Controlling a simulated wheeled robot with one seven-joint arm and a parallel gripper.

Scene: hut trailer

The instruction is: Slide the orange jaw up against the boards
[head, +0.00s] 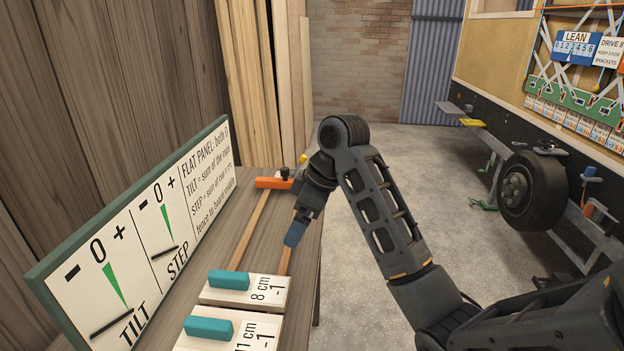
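The orange jaw (272,183) lies toward the far end of the wooden bench, with a dark fitting at its right end. Two pale wooden strips run from near it toward the boards. The nearer boards are a white-faced board marked "8 cm -1" (268,291) and one marked "11 cm -1" (252,333), each with a teal block on top. A wide gap separates the jaw from them. My gripper (293,234), with blue fingertips, points down over the right strip, between jaw and boards. Its fingers overlap in this view, so their opening and any contact are unclear.
A green-framed sign (140,225) with TILT and STEP gauges stands along the bench's left side. Tall planks lean behind the bench. A trailer with a wheel (528,192) stands at right. Open concrete floor (400,170) lies between.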

